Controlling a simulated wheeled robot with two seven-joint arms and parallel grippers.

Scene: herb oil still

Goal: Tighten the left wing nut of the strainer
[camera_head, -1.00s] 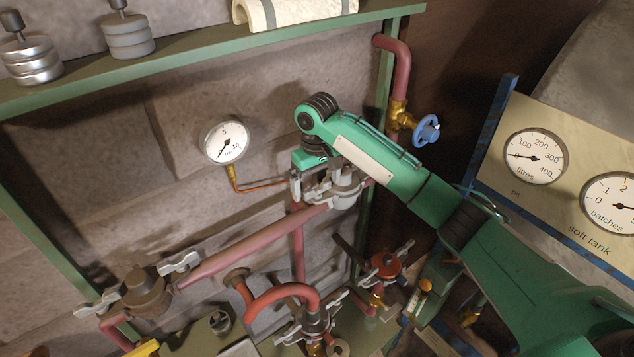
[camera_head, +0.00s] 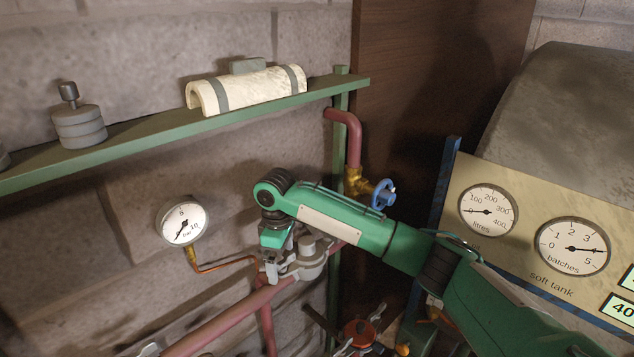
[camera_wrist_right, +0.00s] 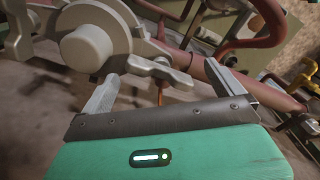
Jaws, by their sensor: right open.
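The strainer (camera_head: 312,262) is a grey cast body on the red pipe, below and left of the blue valve wheel. In the right wrist view its round boss (camera_wrist_right: 88,48) is at the upper left. A grey wing nut (camera_wrist_right: 160,70) sits to the right of the boss in that view. My right gripper (camera_wrist_right: 161,73) is open, with one finger on either side of the wing nut in the picture; I cannot tell whether they touch it. In the head view the right gripper (camera_head: 271,268) is at the strainer's left side, partly covering it. My left gripper is not in view.
A pressure gauge (camera_head: 182,223) with a thin copper tube is left of the gripper. A green shelf (camera_head: 150,133) runs above. The blue valve wheel (camera_head: 383,193) is close behind my right forearm. The red pipe (camera_head: 225,322) slopes down to the left.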

